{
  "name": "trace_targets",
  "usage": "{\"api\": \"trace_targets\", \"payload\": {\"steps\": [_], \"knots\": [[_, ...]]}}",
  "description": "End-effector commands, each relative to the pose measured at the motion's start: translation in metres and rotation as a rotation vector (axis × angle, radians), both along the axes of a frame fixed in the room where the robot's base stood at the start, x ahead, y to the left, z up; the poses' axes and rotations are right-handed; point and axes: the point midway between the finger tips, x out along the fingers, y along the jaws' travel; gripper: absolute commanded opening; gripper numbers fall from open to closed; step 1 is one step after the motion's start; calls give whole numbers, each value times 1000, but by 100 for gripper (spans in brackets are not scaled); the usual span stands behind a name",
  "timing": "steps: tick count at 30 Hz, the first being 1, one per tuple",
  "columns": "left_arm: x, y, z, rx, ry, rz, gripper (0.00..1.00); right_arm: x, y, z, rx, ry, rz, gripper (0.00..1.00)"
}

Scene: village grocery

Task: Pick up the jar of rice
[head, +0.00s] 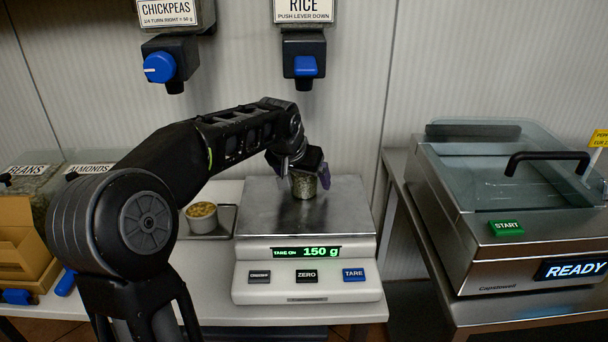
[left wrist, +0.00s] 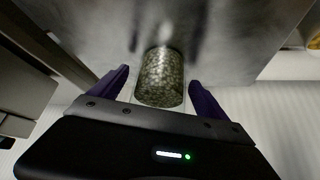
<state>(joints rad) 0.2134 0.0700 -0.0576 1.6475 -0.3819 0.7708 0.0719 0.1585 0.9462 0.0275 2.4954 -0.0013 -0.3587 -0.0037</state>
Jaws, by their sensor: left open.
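The jar of rice (head: 303,186) stands upright on the steel pan of the scale (head: 262,217), below the rice dispenser. It is a small clear jar with pale grainy contents. The scale display reads 150 g. My left gripper (head: 307,180) is at the jar from above and behind, and partly covers its top. In the left wrist view the jar (left wrist: 160,78) is between the two purple fingers (left wrist: 158,88), which are apart, with a gap on each side. My right gripper is in neither view.
Dispensers for chickpeas (head: 168,62) and rice (head: 304,62) hang on the wall above. A cup of chickpeas (head: 202,218) stands on a tray left of the scale. A vacuum sealer (head: 510,210) with a glass lid stands at right. Bins of beans (head: 30,182) and almonds are at left.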

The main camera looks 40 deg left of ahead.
Motion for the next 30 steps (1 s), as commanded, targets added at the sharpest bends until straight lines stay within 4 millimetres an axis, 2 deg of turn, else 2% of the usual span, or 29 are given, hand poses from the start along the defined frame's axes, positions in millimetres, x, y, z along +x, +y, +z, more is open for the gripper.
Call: {"api": "trace_targets", "payload": {"steps": [12, 30], "knots": [[0, 0, 0, 0, 0, 0, 86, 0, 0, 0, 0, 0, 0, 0], [0, 0, 0, 0, 0, 0, 37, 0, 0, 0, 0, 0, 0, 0]]}}
